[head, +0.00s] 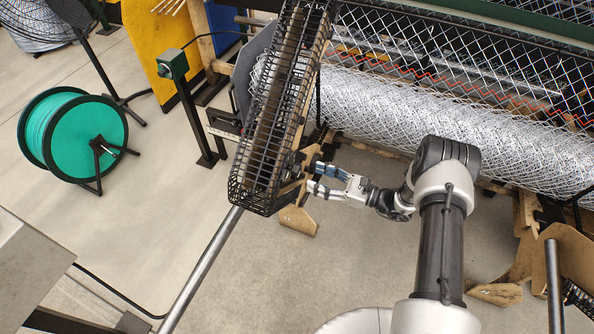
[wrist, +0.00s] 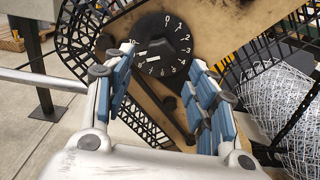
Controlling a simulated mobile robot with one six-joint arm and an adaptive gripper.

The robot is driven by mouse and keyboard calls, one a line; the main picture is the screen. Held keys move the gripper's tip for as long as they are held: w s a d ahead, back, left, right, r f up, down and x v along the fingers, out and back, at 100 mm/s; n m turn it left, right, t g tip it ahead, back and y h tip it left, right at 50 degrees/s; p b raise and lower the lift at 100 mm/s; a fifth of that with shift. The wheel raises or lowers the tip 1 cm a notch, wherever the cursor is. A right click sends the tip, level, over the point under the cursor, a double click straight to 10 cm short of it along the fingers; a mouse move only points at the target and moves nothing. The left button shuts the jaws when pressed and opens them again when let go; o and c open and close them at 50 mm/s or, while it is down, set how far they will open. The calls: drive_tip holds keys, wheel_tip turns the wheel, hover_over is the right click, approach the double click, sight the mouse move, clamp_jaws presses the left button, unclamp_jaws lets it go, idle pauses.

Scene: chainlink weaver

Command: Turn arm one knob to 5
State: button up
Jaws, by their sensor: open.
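A round black knob (wrist: 158,50) sits on a black dial plate (wrist: 184,41) with white numbers, in the upper middle of the wrist view. The numbers run around it, with 10 at the left and 5 at the lower right. A white mark shows toward the knob's lower left; I cannot tell its exact number. The dial is on a brown board (wrist: 222,27). My gripper (wrist: 162,66) is open, its blue-padded fingers on either side of the knob in the picture; I see no contact. In the head view, my gripper (head: 315,177) points left at the machine's cage end, where the knob's face is hidden.
A black wire cage (head: 262,150) stands close beyond my gripper. A roll of chain-link mesh (head: 400,110) lies behind my arm. A green spool (head: 75,135) stands at left. Floor below my gripper is mostly clear.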

sight(297, 171)
drive_tip(key=x, duration=0.7)
drive_tip(key=shift+w+a+b, duration=0.1)
drive_tip(key=shift+a+b, duration=0.2)
drive_tip(key=shift+a, duration=0.05)
drive_tip(key=shift+c, duration=0.2)
drive_tip(key=c, duration=1)
